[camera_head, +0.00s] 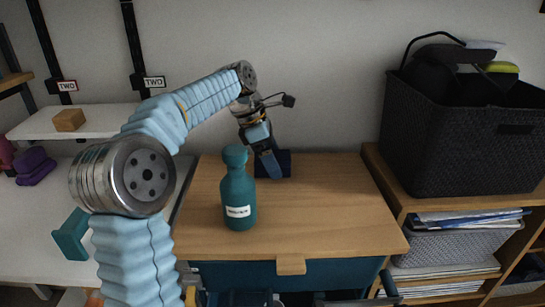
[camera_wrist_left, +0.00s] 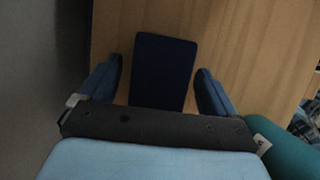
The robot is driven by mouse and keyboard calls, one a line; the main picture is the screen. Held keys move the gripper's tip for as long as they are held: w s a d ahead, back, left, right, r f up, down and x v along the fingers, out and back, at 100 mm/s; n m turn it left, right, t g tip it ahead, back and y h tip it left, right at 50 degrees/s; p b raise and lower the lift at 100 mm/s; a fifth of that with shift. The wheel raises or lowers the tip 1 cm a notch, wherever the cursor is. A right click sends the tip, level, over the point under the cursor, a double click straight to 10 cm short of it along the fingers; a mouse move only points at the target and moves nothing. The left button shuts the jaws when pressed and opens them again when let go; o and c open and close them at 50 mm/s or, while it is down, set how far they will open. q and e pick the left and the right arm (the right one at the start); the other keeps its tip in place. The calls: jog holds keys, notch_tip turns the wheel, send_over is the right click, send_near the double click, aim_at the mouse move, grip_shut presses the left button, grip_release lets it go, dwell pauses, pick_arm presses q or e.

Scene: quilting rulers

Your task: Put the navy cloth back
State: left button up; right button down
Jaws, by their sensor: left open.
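The navy cloth (camera_head: 286,160) is a small dark folded block on the wooden cabinet top (camera_head: 330,215), near its back edge by the wall. It also shows in the left wrist view (camera_wrist_left: 163,68), flat and rectangular. My left gripper (camera_head: 270,170) points down at the cloth and hides part of it in the head view. In the left wrist view its two blue fingers (camera_wrist_left: 158,88) are open, one on each side of the cloth, with gaps between. Whether the fingertips reach the cabinet top cannot be told. My right gripper is not in view.
A teal bottle (camera_head: 238,195) with a white label stands upright just in front of my left gripper. A dark woven basket (camera_head: 460,140) stands on the shelf unit at right. A white shelf (camera_head: 95,118) holds a wooden block (camera_head: 69,120). The cabinet top's right half is clear.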

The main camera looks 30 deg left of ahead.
pick_arm(q)
jog(key=v, duration=1.3)
jog(key=shift+a+r, duration=0.2)
jog(key=shift+r, duration=0.15)
jog(key=shift+s, duration=0.15)
